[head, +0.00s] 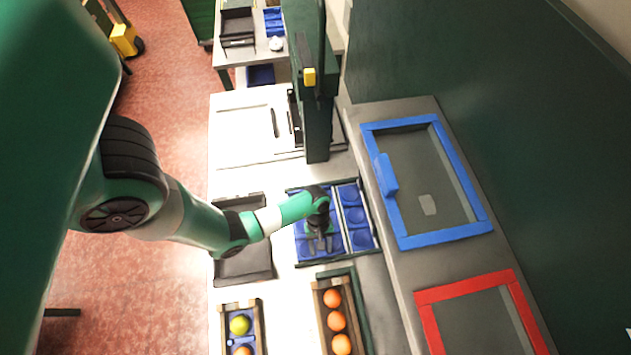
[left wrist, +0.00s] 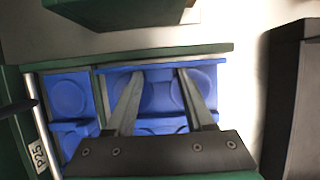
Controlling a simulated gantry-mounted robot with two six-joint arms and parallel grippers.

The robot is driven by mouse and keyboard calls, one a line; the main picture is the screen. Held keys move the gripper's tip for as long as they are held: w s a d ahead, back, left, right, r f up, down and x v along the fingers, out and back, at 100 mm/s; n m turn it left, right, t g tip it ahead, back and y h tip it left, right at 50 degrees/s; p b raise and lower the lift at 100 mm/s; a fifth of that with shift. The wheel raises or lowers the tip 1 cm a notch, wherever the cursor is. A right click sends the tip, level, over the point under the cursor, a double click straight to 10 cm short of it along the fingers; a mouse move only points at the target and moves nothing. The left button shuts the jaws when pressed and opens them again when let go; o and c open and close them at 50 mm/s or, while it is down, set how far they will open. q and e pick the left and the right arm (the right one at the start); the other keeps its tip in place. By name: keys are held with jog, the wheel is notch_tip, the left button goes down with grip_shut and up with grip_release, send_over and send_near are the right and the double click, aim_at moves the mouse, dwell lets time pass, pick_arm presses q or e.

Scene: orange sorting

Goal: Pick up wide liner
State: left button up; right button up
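The wide liner (head: 303,246) is a blue sheet with round cups, lying in the left part of a dark-framed tray (head: 286,190) in the head view. It also shows in the left wrist view (left wrist: 160,95), where its cups are empty. My left gripper (head: 320,246) is over the wide liner. In the left wrist view its two fingers (left wrist: 158,72) are apart with nothing held between them. I cannot tell whether the fingertips touch the liner. My arm hides part of it in the head view. My right gripper is not in view.
A narrower blue liner (head: 357,215) lies beside it, past a divider. A black tray (head: 243,268) is to the left. Crates with oranges (head: 337,321) and a green-yellow fruit (head: 239,325) are in front. Blue (head: 450,239) and red (head: 463,289) frames lie right.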

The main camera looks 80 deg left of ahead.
pick_arm(q)
grip_shut()
jog(key=shift+r, duration=0.1)
